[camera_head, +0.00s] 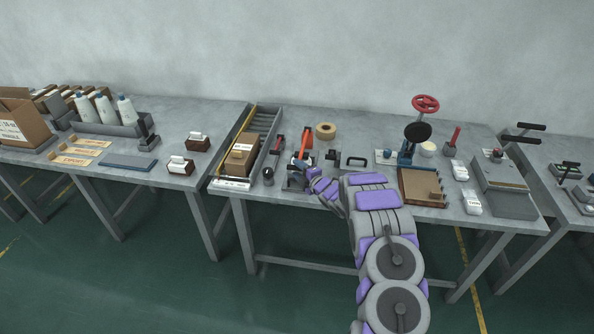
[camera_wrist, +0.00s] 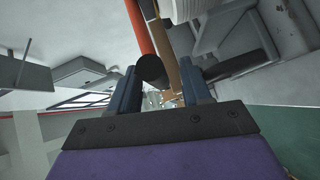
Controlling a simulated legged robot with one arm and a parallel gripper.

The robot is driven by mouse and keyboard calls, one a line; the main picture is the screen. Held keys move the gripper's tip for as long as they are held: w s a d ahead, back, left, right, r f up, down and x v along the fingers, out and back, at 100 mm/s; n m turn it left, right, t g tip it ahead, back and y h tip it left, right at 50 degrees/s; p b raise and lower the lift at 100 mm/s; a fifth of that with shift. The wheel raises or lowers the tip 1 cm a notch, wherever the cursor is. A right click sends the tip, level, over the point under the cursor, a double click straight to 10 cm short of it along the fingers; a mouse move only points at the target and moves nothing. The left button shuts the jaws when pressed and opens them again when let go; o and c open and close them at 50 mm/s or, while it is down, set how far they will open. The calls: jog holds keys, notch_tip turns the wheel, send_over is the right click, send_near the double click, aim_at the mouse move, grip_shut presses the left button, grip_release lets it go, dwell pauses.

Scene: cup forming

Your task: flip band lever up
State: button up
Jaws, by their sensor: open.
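An orange-red lever (camera_head: 305,141) rises from a small device (camera_head: 296,180) on the middle table in the head view. In the wrist view the orange bar (camera_wrist: 138,25) comes down from the top, with a dark rounded end (camera_wrist: 152,70) low between the fingers. My gripper (camera_head: 311,174) is at the device's right side, below the lever, and partly covers it. In the wrist view my gripper (camera_wrist: 160,90) is open, its blue fingers apart on either side of the dark end, nearer the left finger. I cannot tell whether they touch.
A tape roll (camera_head: 325,130) stands behind the lever. Further right are a press with a red wheel (camera_head: 425,103) and a brown tray (camera_head: 407,187).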

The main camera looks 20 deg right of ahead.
jog(key=shift+w+a, duration=0.1)
jog(key=shift+w, duration=0.5)
jog(key=shift+f, duration=0.1)
grip_shut()
